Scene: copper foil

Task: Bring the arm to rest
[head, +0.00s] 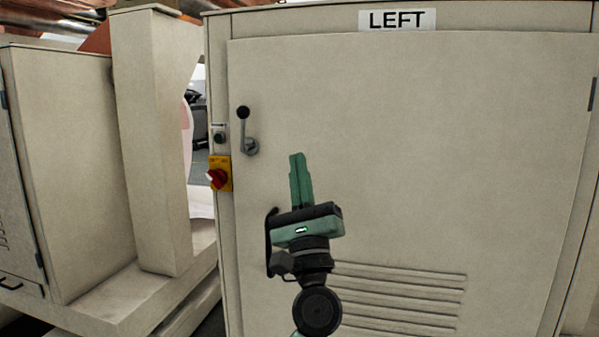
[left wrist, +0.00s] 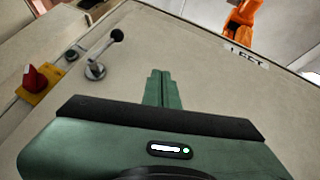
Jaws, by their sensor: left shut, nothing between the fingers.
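My left gripper (head: 298,156) is green with a dark band. It points up in front of the beige cabinet door marked LEFT in the head view. Its two fingers are together with nothing between them. In the left wrist view the shut fingers (left wrist: 160,74) show against the same cabinet face, with the door handle up and to the left of them. My right gripper is in neither view.
The cabinet (head: 420,160) has a handle with a black knob (head: 243,113) and a red rotary switch (head: 216,179) on a yellow plate. Vent slots (head: 400,290) lie low on the door. A beige machine frame (head: 150,150) stands left. An orange robot arm (left wrist: 243,18) shows behind the cabinet top.

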